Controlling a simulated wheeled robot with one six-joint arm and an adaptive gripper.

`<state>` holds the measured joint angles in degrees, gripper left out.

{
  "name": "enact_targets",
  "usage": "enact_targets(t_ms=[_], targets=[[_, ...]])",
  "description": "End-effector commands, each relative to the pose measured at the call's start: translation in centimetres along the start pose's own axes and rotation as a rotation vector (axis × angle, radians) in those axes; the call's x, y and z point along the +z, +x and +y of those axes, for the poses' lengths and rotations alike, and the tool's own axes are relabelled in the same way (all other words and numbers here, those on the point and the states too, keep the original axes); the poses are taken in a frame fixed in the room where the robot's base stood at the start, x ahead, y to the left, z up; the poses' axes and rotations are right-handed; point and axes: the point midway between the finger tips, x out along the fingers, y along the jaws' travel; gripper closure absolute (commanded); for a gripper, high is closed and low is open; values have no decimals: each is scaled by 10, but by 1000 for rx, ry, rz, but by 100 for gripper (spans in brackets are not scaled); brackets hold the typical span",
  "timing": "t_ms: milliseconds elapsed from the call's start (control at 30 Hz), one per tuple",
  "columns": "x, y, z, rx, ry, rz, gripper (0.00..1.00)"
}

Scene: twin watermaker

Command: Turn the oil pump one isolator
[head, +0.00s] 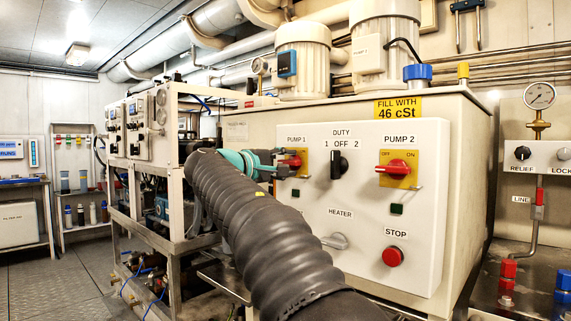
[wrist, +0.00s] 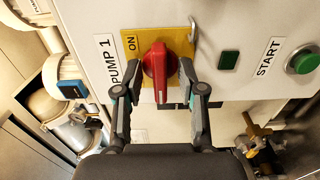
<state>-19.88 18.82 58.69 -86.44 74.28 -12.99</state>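The pump 1 isolator is a red rotary handle (head: 291,162) on a yellow plate below the "PUMP 1" label, partly hidden by my gripper in the head view. In the wrist view the red handle (wrist: 158,72) lies along the picture's vertical, which is roughly level on the panel. "ON" shows at the plate's upper left there; no "OFF" mark is visible on it. My gripper (wrist: 153,80) is open, with one finger on each side of the handle and visible gaps. It also shows in the head view (head: 281,164), in front of the plate's left side.
The white panel (head: 350,210) also carries a black duty switch (head: 338,164), the red pump 2 isolator (head: 393,166), a heater knob (head: 335,241) and a red stop button (head: 393,257). A green start button (wrist: 303,61) and a bent metal hook (wrist: 194,38) show in the wrist view.

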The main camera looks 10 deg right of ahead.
Motion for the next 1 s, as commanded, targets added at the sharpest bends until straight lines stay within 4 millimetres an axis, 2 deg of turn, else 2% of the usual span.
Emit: enact_targets(t_ms=[100,167,267,300,667,1000], targets=[[0,0,0,0,0,0,60],[0,0,0,0,0,0,73],[0,0,0,0,0,0,98],[0,0,0,0,0,0,100],[0,0,-1,0,27,1,100],[-1,0,-4,-1,227,1,100]])
